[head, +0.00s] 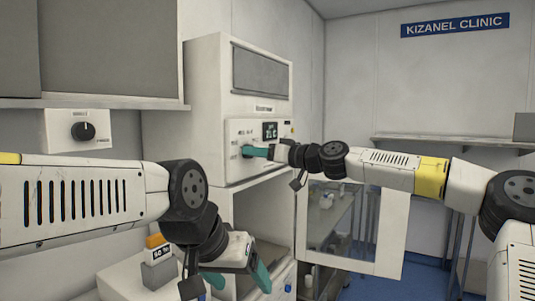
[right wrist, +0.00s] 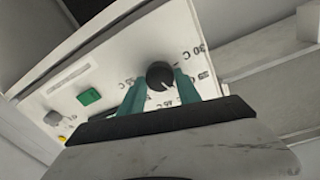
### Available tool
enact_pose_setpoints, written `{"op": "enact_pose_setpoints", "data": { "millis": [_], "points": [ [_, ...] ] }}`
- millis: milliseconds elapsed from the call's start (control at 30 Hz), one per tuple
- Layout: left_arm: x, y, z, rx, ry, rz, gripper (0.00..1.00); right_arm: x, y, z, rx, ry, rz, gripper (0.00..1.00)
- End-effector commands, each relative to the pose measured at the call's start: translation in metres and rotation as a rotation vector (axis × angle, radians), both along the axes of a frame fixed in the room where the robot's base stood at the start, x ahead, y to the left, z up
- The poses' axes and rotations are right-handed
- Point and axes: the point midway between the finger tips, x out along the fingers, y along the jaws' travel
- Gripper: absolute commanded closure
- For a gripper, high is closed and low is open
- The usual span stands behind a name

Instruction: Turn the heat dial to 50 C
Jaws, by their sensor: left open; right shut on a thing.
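The heat dial (right wrist: 160,75) is a round black knob with a light pointer line on a white control panel (right wrist: 80,70). Temperature marks with the letter C ring it; most are too blurred or tilted to read. My right gripper (right wrist: 160,90) has its teal fingers on either side of the dial, shut on it. In the head view the right gripper (head: 250,151) reaches the panel and hides the dial. My left gripper (head: 238,281) is open and empty, low in front of the cabinet.
A white cabinet (head: 205,85) carries the panel. Its glazed door (head: 385,235) stands open below my right arm. Another black knob (head: 83,131) is on a wall box at left. An orange-topped block (head: 158,240) marked 50 stands near my left gripper. A green button (right wrist: 89,97) is on the panel.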

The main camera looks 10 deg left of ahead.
Motion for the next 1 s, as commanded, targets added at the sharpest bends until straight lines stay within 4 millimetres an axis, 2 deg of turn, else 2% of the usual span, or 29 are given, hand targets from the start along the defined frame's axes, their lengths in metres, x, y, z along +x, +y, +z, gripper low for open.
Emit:
{"op": "enact_pose_setpoints", "data": {
  "millis": [367, 1000],
  "points": [
    [0.0000, 0.0000, 0.0000, 0.000, 0.000, 0.000, 0.24, 0.0011, -0.0007, 0.0005, 0.054, 0.151, -0.003, 1.00],
    [0.0000, 0.0000, 0.0000, 0.000, 0.000, 0.000, 0.24, 0.0020, -0.0011, 0.0015, 0.259, 0.713, -0.003, 1.00]
  ]
}}
